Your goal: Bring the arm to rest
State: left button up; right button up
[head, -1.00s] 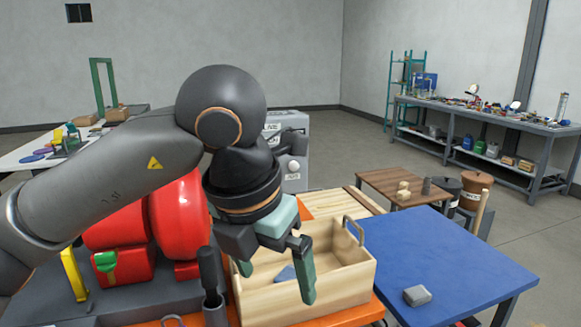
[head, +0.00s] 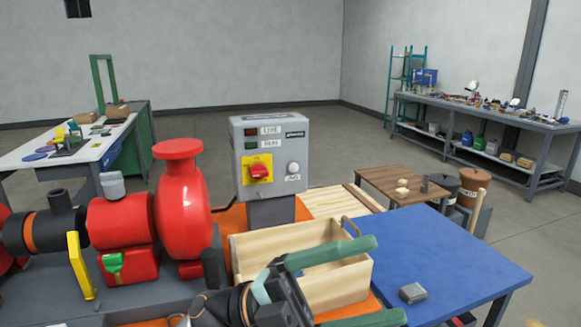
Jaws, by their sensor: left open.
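My left gripper (head: 389,280) is low in the head view, at the bottom centre, pointing right. Its two green fingers are spread wide apart with nothing between them. It is in front of the wooden crate (head: 255,250), and the upper finger covers part of the crate's front and right side. One finger reaches across the left edge of the blue table (head: 450,262) in the picture. Whether the gripper touches the crate cannot be told. My right gripper is not in view.
A red pump (head: 182,205) stands left of the crate. A grey control box (head: 270,145) with a red switch on a yellow plate is behind the crate. A grey block (head: 413,293) lies on the blue table. A small brown table (head: 385,180) stands beyond.

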pick_arm(q)
jog(key=w+a+f+n+t+h, duration=0.1)
jog(key=w+a+f+n+t, duration=0.15)
jog(key=n+t, duration=0.35)
jog(key=w+a+f+n+t+h, duration=0.1)
jog(key=w+a+n+t, duration=0.1)
jog(key=w+n+t, duration=0.35)
jog(key=w+a+f+n+t+y+p, duration=0.1)
jog(key=a+f+n+t+y, duration=0.45)
jog(key=f+n+y, duration=0.35)
jog(key=w+a+f+n+t+y+p, duration=0.1)
jog(key=w+a+f+n+t+y, duration=0.1)
jog(key=a+f+n+t+y, duration=0.6)
jog(key=s+a+f+n+g+y, duration=0.2)
jog(key=s+f+g, duration=0.1)
jog(key=s+f, duration=0.3)
jog(key=s+a+f+n+g+y, duration=0.1)
jog(key=s+f+g, duration=0.3)
jog(key=f, duration=0.7)
jog(key=s+a+f+n+g+y+p, duration=0.1)
jog(key=s+a+f+n+g+y, duration=0.1)
jog(key=s+f, duration=0.6)
jog(key=shift+s+a+f+n+g+y, duration=0.3)
jog(key=shift+a+f+n+g, duration=0.4)
jog(key=shift+a+g, duration=0.1)
